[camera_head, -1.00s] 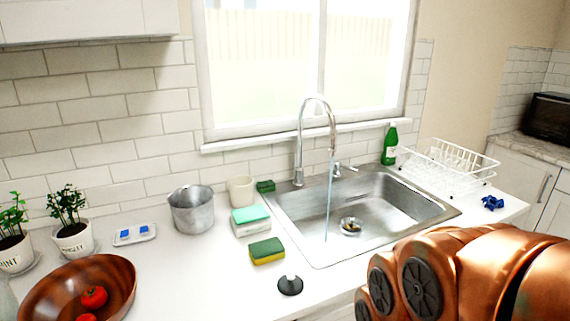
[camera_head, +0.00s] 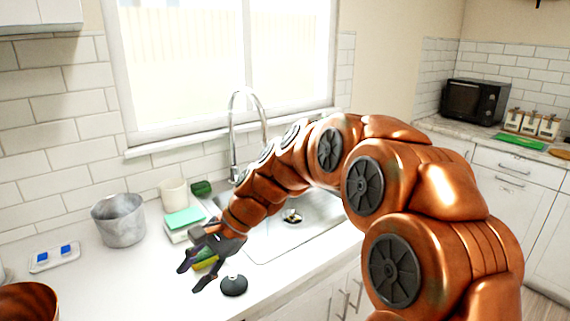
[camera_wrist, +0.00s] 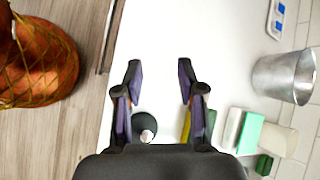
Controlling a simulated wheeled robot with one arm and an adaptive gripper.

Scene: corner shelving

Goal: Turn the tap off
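The chrome tap (camera_head: 233,130) rises at the back of the steel sink (camera_head: 325,208), with its arched spout ending just above my arm. My arm crosses in front of the sink and hides the tap's lever and the area below the spout, so I cannot see if water runs now. My gripper (camera_head: 189,280) is well in front and left of the tap, low over the counter. It is open and empty; the wrist view shows its two fingers apart (camera_wrist: 160,64) above white counter.
A black plunger-shaped stopper (camera_head: 234,286) and a green-yellow sponge (camera_head: 204,258) are close to my gripper. Stacked sponges (camera_head: 184,219), a cup (camera_head: 174,192) and a metal pot (camera_head: 119,222) stand behind it.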

